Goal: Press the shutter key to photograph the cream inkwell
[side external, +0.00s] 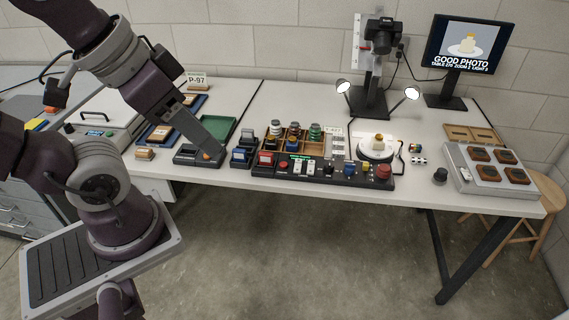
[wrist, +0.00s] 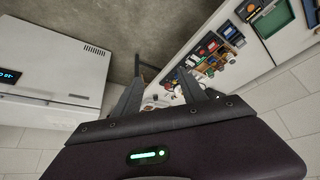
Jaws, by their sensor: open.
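The cream inkwell (side external: 378,140) sits on the round white turntable (side external: 366,153) under the camera (side external: 383,36) on its stand. The black control panel (side external: 325,172) runs along the front table edge. It carries a large red key (side external: 383,171) at its right end and other knobs and switches; their labels are too small to read. The monitor (side external: 467,48) shows the inkwell and "GOOD PHOTO". My gripper (side external: 212,152) is by a dark box left of the panel, well apart from the red key. In the wrist view my gripper (wrist: 160,90) has its fingers spread, with nothing seen between them.
Compartment trays with several inkwells (side external: 292,138) stand behind the panel. Two lamps (side external: 411,93) flank the camera stand. A grey slab with several dark pads (side external: 490,168) lies at the right. A green tray (side external: 217,130) lies behind my gripper. Bare table lies at the back middle.

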